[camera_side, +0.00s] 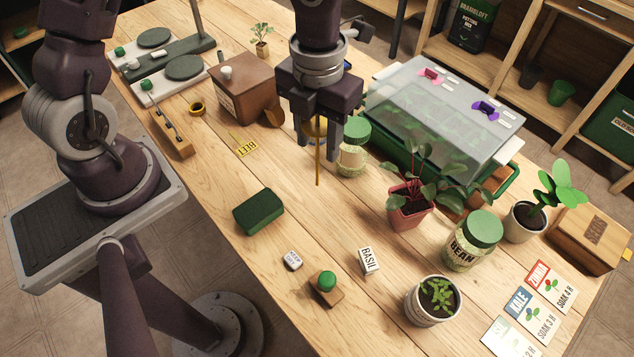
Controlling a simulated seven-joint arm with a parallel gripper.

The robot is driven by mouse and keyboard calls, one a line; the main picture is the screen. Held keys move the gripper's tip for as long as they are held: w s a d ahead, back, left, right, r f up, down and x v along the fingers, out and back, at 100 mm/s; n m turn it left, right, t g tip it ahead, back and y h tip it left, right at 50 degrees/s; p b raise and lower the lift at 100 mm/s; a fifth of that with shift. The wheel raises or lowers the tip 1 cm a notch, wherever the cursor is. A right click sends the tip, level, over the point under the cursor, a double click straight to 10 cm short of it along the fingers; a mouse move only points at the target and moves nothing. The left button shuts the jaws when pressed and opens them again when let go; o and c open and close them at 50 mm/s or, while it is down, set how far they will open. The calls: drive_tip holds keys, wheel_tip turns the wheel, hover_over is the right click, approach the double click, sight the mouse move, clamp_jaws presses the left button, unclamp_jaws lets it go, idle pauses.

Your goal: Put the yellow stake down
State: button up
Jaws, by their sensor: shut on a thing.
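My gripper (319,143) is above the middle of the table and points down. It is shut on the yellow stake (318,168), a thin ochre rod that hangs upright below the fingers. A rounded ochre part of it shows between the fingers, and its upper end is hidden by them. Its lower tip appears a little above the wood, but I cannot tell the exact gap. A jar with a green lid (354,133) stands just right of the gripper.
A dark green block (258,211) lies front left of the stake. A yellow BEET label (246,148) lies at left. A brown box (240,90), a covered tray (440,118) and a potted plant (408,215) stand around. Bare wood (320,215) lies below the stake.

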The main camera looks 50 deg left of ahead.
hover_over(318, 184)
drive_tip(key=f, duration=0.6)
drive_tip(key=shift+w+a+f, duration=0.15)
drive_tip(key=shift+a+f, duration=0.1)
drive_tip(key=shift+f, duration=0.1)
drive_tip(key=o, duration=1.3)
